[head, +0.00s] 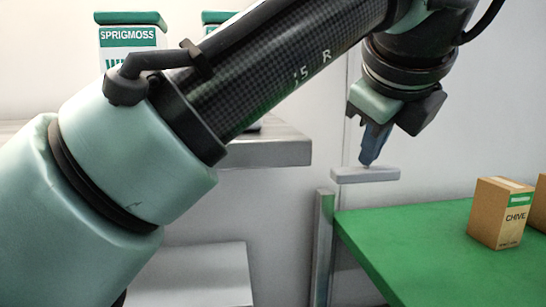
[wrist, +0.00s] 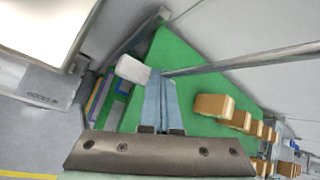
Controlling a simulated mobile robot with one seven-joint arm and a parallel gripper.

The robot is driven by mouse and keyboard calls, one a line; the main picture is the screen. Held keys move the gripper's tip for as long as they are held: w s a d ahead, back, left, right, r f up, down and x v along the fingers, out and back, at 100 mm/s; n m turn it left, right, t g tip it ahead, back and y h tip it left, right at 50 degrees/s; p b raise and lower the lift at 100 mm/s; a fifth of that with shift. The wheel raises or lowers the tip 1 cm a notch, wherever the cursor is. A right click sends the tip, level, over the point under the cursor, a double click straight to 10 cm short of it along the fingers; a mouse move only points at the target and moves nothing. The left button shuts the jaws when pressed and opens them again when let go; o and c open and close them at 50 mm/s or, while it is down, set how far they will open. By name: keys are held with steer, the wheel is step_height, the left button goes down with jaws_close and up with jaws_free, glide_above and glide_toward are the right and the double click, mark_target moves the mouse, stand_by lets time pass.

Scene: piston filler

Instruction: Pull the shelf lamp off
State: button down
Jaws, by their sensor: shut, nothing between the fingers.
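My gripper (head: 368,160) points down at the right of centre in the head view, its blue-grey fingers shut and empty. Its tip is just above or against a small pale grey bar (head: 365,175) near the back left corner of the green table. In the wrist view the closed fingertips (wrist: 160,76) lie beside a whitish block (wrist: 132,69), probably the same bar; I cannot tell whether they touch. Nothing in view is clearly a shelf lamp, and I cannot tell whether this bar belongs to one.
The green table (head: 440,235) carries a carton marked CHIVE (head: 500,213), with more cartons (wrist: 240,122) in the wrist view. A grey shelf (head: 270,150) with SPRIGMOSS packages (head: 128,38) stands behind my arm. A metal post (head: 322,245) stands at the table's left edge.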

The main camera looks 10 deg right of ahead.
mark_target(370, 171)
steer(key=shift+f, duration=0.3)
steer(key=shift+r+p, duration=1.4)
steer(key=shift+r, duration=0.15)
step_height(370, 171, up, 6)
steer(key=shift+f+p, duration=0.1)
steer(key=shift+p, duration=0.2)
